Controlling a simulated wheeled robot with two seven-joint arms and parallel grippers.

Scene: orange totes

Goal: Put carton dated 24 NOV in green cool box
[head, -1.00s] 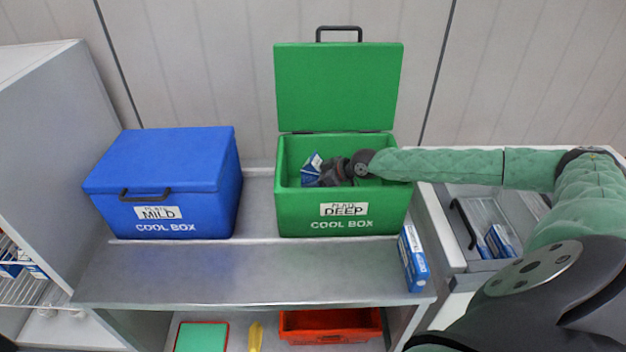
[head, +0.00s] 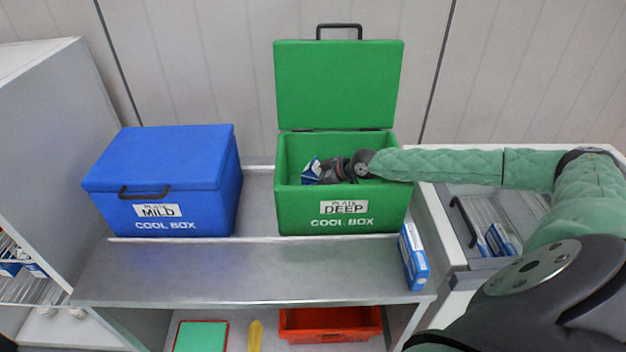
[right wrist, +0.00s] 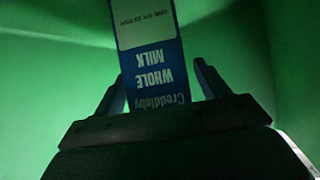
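The green cool box (head: 290,217), labelled DEEP, stands on the steel counter with its lid up. My right gripper (head: 324,170) is inside it. A blue and white carton (head: 311,168) is at the gripper's fingertips, inside the box. In the right wrist view the carton (right wrist: 155,70) reads "Creddleby WHOLE MILK", upside down. Its small date print is too dim to read surely. The right gripper's fingers (right wrist: 160,78) stand either side of it, with a gap showing at the right finger, so they look open. My left gripper is out of view.
A closed blue cool box (head: 165,190), labelled MILD, stands to the left. Another blue and white carton (head: 414,256) is at the counter's right end. More cartons (head: 498,239) lie in the open-topped unit at right. A red tray (head: 330,334) is below. The counter front (head: 240,272) is clear.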

